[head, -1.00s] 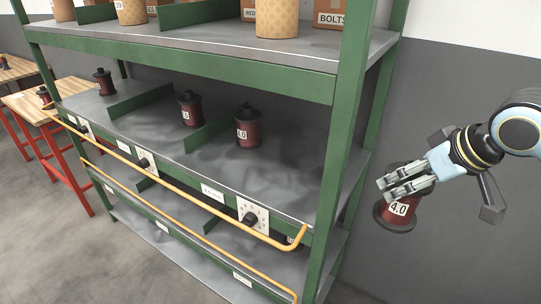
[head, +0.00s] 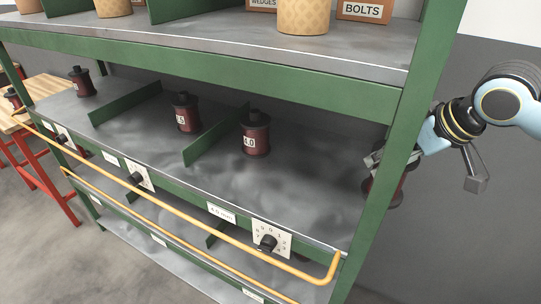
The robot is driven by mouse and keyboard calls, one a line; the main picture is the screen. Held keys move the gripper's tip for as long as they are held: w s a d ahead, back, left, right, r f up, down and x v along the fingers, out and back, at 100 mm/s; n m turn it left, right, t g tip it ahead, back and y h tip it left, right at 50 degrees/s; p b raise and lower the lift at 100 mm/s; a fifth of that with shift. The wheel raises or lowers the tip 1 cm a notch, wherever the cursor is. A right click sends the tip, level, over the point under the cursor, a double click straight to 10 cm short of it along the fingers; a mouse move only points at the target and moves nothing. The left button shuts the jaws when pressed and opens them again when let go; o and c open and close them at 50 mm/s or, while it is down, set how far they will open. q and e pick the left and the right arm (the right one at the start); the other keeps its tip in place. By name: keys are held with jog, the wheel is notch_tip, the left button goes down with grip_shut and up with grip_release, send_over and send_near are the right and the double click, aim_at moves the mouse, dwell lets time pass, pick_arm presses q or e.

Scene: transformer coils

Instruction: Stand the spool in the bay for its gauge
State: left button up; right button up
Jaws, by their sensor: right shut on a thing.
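My right gripper (head: 376,160) is shut on a dark red spool (head: 399,190) with dark flanges. It holds the spool off the floor at the right end of the rack, and the green front post (head: 398,150) hides part of both. The middle shelf (head: 300,190) has bays split by green dividers (head: 215,135). A spool marked 4.0 (head: 255,135) stands upright in the right bay, whose edge tag (head: 221,213) seems to read 4.0 mm. Another spool (head: 185,113) stands in the bay to its left, and one (head: 81,82) farther left. My left gripper is not in view.
A yellow rail (head: 200,225) runs along the shelf front, past black dial knobs (head: 268,242). A wooden table (head: 15,115) stands left.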

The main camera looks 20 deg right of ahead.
jog(key=shift+w+a+f, duration=0.15)
jog(key=shift+w, duration=0.7)
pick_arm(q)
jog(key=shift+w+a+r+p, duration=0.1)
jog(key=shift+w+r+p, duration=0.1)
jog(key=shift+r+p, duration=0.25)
pick_arm(e)
jog(key=w+a+f, duration=0.1)
jog(key=w+f, duration=0.6)
jog(key=w, duration=0.6)
jog(key=shift+a+f, duration=0.3)
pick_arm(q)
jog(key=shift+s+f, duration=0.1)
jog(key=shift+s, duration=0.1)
pick_arm(e)
jog(key=shift+s, duration=0.1)
jog(key=o, duration=1.3)
jog(key=shift+f, duration=0.1)
jog(key=shift+o, duration=0.2)
